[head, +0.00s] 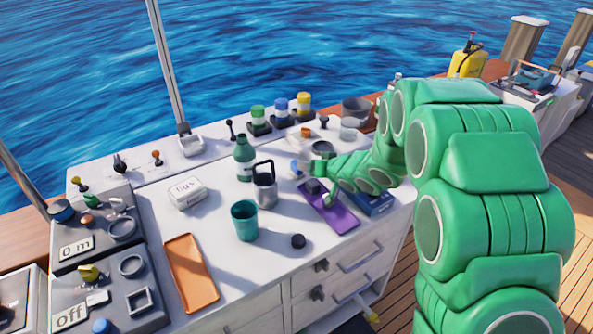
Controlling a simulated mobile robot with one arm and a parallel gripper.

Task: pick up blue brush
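I cannot make out a blue brush for certain. A small blue and white piece (298,167) shows at the tip of my green arm, over the white counter. It is too small to tell whether it is the brush or part of my gripper. A small dark block (313,186) lies on a purple tray (342,218) just below the arm's end. A dark blue box (378,204) lies right of the tray, partly hidden by my arm.
A grey can (265,190) with a tall handle, a green bottle (244,160) and a teal cup (245,221) stand left of the gripper. Control levers line the back and left.

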